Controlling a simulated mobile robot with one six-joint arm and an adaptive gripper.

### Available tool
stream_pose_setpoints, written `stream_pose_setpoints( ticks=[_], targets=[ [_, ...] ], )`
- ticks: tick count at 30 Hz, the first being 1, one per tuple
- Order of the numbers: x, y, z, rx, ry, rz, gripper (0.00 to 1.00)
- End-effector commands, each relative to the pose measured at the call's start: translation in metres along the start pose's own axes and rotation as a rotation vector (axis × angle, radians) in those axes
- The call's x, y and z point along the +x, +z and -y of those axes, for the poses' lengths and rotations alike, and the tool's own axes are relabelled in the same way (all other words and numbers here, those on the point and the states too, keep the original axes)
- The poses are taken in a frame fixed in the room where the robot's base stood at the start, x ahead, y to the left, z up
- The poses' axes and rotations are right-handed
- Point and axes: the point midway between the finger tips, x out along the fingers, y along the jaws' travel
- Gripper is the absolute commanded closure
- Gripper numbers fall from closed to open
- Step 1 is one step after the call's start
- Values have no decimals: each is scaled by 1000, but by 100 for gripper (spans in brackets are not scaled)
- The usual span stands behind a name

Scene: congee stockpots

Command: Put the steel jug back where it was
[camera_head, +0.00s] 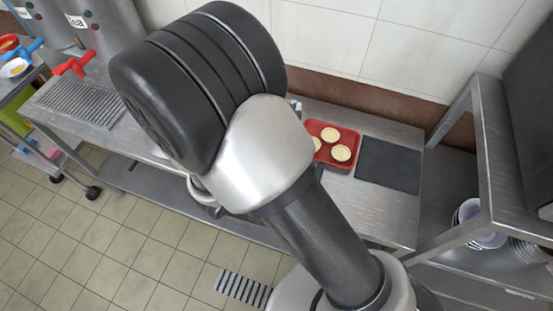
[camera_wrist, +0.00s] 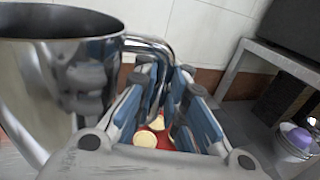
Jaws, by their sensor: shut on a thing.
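The steel jug (camera_wrist: 55,85) is large and shiny at the left of the wrist view, with its rim near the top of the picture. Its handle (camera_wrist: 150,46) reaches right to my gripper (camera_wrist: 166,78), whose blue-padded fingers are closed around it. The jug looks roughly upright; its base is out of view, so I cannot tell whether it touches the counter. In the head view my arm hides the gripper and most or all of the jug.
A red tray (camera_head: 321,164) with round tarts and a dark mat (camera_head: 388,165) lie on the steel counter (camera_head: 385,215). Drinks urns with a red tap (camera_head: 75,65) and a slotted drip tray (camera_head: 80,101) are at left. A steel shelf (camera_head: 490,150) with bowls (camera_head: 470,212) stands right.

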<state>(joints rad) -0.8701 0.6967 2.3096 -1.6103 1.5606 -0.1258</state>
Motion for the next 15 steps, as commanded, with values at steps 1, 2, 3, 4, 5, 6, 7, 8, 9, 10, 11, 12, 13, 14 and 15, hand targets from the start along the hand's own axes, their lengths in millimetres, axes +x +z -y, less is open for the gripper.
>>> stream_pose_setpoints(
  ticks=[1, 2, 3, 4, 5, 6, 7, 8, 9, 10, 11, 12, 13, 14, 15],
  targets=[
    [0, -17, 1, -5, -1, 0, 100],
    [0, -25, 1, -7, -1, 0, 100],
    [1, -37, 1, -6, -1, 0, 100],
    [1, -45, 1, -7, -1, 0, 100],
    [1, -54, 1, -7, -1, 1, 100],
    [1, -64, 1, -6, -1, 1, 100],
    [1, -73, 2, -6, -1, 1, 100],
    [1, -81, 2, -5, 0, 1, 100],
    [1, -91, 2, -5, 0, 1, 100],
    [1, -99, 2, -5, 0, 1, 100],
    [1, -106, 2, -4, 0, 1, 100],
    [1, -115, 2, -4, 0, 1, 100],
    [1, -121, 2, -3, 0, 2, 100],
    [2, -126, 2, -2, 0, 2, 100],
    [2, -132, 2, -2, 0, 2, 100]
  ],
)
